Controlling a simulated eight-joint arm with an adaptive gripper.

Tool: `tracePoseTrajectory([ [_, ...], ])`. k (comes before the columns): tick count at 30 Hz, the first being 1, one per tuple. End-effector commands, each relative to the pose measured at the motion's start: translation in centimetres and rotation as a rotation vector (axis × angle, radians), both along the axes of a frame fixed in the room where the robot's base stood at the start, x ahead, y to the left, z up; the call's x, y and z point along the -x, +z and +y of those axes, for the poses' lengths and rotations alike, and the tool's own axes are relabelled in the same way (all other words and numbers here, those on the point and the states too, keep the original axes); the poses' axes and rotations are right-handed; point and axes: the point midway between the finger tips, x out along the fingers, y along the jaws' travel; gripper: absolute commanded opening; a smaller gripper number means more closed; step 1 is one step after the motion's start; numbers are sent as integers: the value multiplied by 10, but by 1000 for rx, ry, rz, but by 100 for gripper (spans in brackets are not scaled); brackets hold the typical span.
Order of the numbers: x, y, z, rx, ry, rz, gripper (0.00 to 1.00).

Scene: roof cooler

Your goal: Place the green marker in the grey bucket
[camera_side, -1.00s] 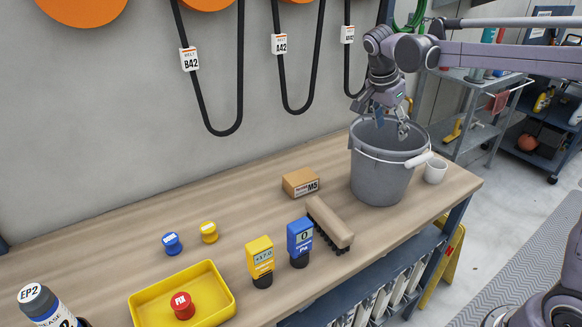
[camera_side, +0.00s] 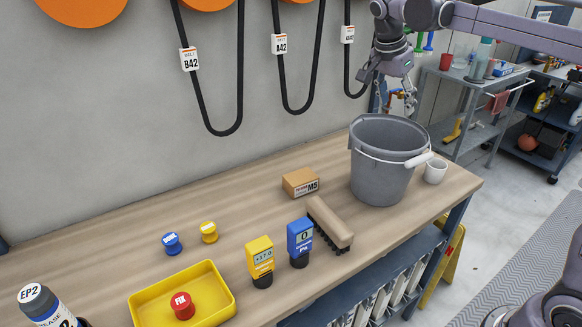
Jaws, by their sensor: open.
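The grey bucket (camera_side: 380,182) stands upright at the right end of the wooden bench, its white-gripped handle (camera_side: 418,160) hanging over the near right side. My gripper (camera_side: 396,104) is open above the bucket's back rim, pointing down, with no object visible between its fingers. I cannot see a green marker on the bench. The bucket's floor is hidden by its front wall, so I cannot tell what lies inside.
A white cup (camera_side: 435,172) stands right of the bucket. A yellow tray (camera_side: 214,291) holds a red knob. Belts hang on the wall behind.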

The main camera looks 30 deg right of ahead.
Motion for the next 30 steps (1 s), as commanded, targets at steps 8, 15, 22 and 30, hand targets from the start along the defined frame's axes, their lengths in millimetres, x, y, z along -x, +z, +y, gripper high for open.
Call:
tracePoseTrajectory([
  [8, 44, -13, 32, -52, 392, -18, 58],
  [15, 90, -40, 64, -45, 801, -64, 58],
  [22, 135, -77, 92, 28, 1168, -123, 58],
  [30, 169, -116, 113, 147, 1464, -177, 58],
])
